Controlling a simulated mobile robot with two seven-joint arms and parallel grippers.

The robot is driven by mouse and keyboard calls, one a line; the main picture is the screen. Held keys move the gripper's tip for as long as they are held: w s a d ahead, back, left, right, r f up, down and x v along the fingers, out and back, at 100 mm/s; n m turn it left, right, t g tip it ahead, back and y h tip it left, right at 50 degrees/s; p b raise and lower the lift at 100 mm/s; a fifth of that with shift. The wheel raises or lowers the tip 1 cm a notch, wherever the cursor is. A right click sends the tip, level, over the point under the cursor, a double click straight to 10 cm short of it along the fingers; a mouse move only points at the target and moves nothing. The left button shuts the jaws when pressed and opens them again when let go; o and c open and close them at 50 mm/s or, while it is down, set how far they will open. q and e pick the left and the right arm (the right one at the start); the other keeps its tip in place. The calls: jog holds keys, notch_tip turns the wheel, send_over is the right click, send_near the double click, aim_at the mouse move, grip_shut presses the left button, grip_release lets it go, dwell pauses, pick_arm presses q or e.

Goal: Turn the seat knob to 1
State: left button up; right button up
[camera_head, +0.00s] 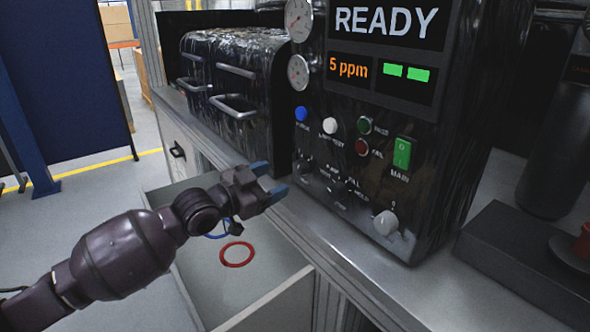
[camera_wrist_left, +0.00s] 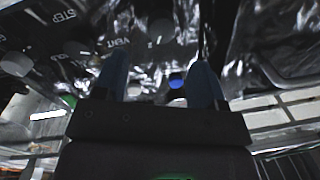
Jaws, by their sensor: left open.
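A black machine panel (camera_head: 400,110) carries several knobs and buttons. A pale knob (camera_head: 386,222) sits at its lower right with a small mark above it that looks like 0. A dark knob (camera_head: 337,192) sits among small labels, one reading HOLD, and another dark knob (camera_head: 305,168) is farther left. I cannot read which is the seat knob. My left gripper (camera_head: 270,180) is open and empty, just in front of the panel's lower left, apart from the knobs. In the left wrist view its blue fingers (camera_wrist_left: 160,84) point at the panel, with VENT and STEP lettering visible.
An open drawer (camera_head: 230,285) below my left arm holds a red ring (camera_head: 237,254) and a blue ring. Black cases with handles (camera_head: 235,75) stand left of the panel. A green MAIN switch (camera_head: 402,153) and a dark block (camera_head: 520,262) are to the right.

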aim_at(296, 168)
pick_arm(q)
jog(key=x, duration=0.7)
jog(key=shift+w+b, duration=0.1)
jog(key=shift+b, duration=0.2)
jog(key=c, duration=0.9)
jog(key=shift+n, duration=0.3)
jog(key=n, duration=0.5)
jog(key=n+g, duration=0.1)
jog(key=n, duration=0.5)
jog(key=shift+w+a, duration=0.1)
